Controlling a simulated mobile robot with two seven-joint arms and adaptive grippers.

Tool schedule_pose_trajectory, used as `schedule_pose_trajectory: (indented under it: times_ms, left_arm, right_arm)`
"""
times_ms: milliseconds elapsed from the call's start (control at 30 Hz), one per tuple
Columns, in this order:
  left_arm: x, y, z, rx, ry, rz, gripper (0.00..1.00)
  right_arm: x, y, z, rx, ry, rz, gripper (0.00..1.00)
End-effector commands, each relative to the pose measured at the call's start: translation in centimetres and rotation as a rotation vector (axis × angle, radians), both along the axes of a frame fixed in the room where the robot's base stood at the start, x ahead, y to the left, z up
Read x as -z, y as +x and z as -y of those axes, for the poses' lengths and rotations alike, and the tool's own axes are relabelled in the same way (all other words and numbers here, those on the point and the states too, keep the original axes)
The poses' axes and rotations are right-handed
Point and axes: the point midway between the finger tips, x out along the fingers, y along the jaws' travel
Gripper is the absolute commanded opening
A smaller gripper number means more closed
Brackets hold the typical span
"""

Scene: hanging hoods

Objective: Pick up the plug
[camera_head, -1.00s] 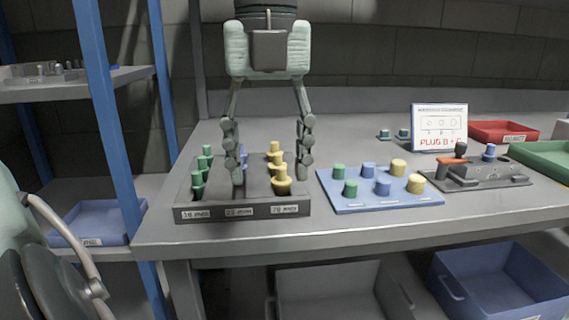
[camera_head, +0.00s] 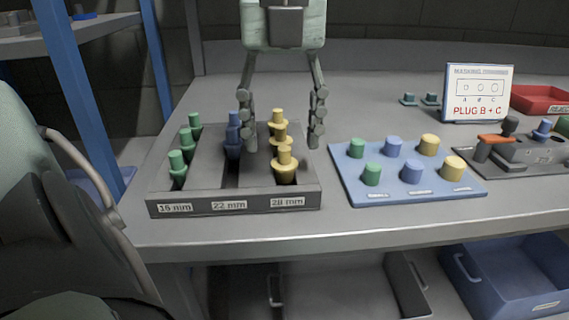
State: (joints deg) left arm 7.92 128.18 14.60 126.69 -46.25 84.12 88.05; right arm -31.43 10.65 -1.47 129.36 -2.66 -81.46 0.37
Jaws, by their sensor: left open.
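A dark tray (camera_head: 233,202) holds rows of stepped plugs, with green plugs (camera_head: 177,162) at 16 mm on the left, blue plugs (camera_head: 234,135) at 22 mm in the middle and yellow plugs (camera_head: 284,160) at 28 mm on the right. My left gripper (camera_head: 282,138) points down over the yellow row, open. One finger is left of the yellow plugs, beside the blue ones, and the other is right of them. The fingers appear to hold nothing. Whether they touch a plug I cannot tell. My right gripper is not in view.
A blue board (camera_head: 397,188) with green, blue and yellow pegs lies right of the tray. A sign (camera_head: 477,92) reading PLUG B + C stands behind it. A grey fixture (camera_head: 530,152) and a red bin (camera_head: 545,102) are at right. A blue post (camera_head: 82,100) stands left.

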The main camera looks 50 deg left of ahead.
Motion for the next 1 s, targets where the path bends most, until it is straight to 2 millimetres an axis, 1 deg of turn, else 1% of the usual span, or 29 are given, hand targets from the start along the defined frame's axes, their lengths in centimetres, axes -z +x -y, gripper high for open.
schedule_pose_trajectory:
  times_ms: [33, 100, 200, 300, 500, 567, 867, 900, 1000]
  left_arm:
    - [0.9, 0.1, -0.1, 0.001, -0.001, -0.006, 0.56]
    - [1.9, 0.4, -0.1, 0.001, -0.001, -0.005, 0.56]
    - [3.2, 0.4, -0.1, 0.001, 0.000, -0.003, 0.56]
    - [3.7, 0.4, -0.1, 0.000, -0.001, -0.002, 0.56]
    - [3.7, 0.4, -0.1, -0.001, 0.001, -0.001, 0.56]
    - [3.7, 0.4, -0.1, -0.001, 0.001, -0.001, 0.50]
    - [3.7, 0.4, -0.1, 0.000, 0.001, -0.001, 0.13]
    - [3.7, 0.4, -0.1, 0.000, 0.001, -0.001, 0.11]
    - [3.6, 0.4, -0.1, 0.000, 0.001, -0.001, 0.11]
  right_arm:
    - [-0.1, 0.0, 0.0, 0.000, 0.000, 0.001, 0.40]
    - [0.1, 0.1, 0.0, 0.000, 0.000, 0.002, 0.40]
    - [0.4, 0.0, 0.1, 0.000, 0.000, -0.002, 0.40]
    - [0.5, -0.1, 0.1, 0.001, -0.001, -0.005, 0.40]
    - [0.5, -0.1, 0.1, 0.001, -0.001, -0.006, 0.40]
    - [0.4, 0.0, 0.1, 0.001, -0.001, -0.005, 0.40]
    - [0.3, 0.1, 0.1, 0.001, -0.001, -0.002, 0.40]
    - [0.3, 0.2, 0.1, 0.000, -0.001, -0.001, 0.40]
    - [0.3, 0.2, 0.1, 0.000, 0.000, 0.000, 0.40]
